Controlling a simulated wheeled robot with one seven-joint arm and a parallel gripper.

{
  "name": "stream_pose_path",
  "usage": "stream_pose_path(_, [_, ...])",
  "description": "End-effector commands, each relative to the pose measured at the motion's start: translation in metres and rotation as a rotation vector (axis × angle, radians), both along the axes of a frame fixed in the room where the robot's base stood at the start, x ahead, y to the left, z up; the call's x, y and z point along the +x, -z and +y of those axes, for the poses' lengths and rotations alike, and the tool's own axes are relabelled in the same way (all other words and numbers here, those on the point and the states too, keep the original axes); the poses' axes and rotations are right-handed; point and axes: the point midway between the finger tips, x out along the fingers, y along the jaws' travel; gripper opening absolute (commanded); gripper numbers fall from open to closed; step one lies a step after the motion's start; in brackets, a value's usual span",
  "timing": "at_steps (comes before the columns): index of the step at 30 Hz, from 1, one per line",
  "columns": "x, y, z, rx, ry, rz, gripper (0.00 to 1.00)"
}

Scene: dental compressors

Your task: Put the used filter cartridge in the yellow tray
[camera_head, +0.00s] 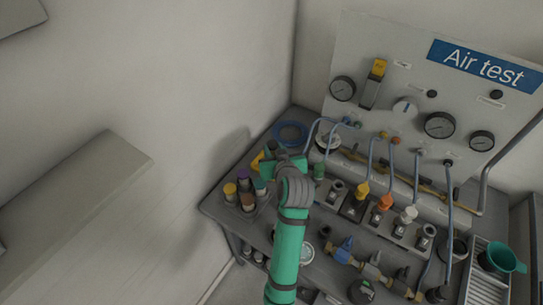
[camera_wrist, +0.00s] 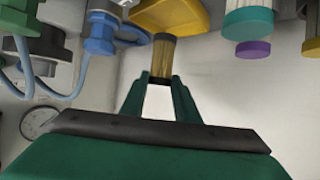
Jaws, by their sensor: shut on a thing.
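My gripper (camera_wrist: 160,85) is shut on the used filter cartridge (camera_wrist: 163,55), a tan ribbed cylinder with dark end caps, in the wrist view. The yellow tray (camera_wrist: 165,14) shows just beyond the cartridge in that view; I cannot tell whether they touch. In the head view my gripper (camera_head: 275,157) is over the bench's back left part. Only a sliver of the yellow tray (camera_head: 257,160) shows there beside it. The arm and gripper hide the rest of the tray, and the cartridge is not clearly visible in the head view.
Several capped containers, including a purple-capped one (camera_head: 244,174), stand left of my arm. A blue hose coil (camera_head: 291,133) lies behind. Hoses, a row of coloured fittings and the Air test panel (camera_head: 400,100) are to the right. The wall is close on the left.

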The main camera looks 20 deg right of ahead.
Motion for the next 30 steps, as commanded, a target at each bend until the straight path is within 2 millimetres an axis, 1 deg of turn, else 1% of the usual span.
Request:
stream_pose_path(2, [0.007,0.009,0.001,0.000,0.000,0.001,0.06])
stream_pose_path(9, [0.019,0.023,0.004,0.000,0.000,0.000,0.06])
stream_pose_path(12, [0.018,0.039,0.003,0.000,0.001,0.002,0.06])
stream_pose_path(15, [0.018,0.049,0.003,-0.001,0.000,0.000,0.06])
stream_pose_path(18, [0.018,0.052,0.003,0.000,0.000,-0.001,0.06])
stream_pose_path(28, [0.018,0.055,0.003,-0.001,0.001,-0.001,0.06])
stream_pose_path(29, [0.018,0.055,0.003,-0.001,0.001,-0.001,0.31])
stream_pose_path(30, [0.018,0.054,0.003,-0.001,0.001,-0.001,0.40])
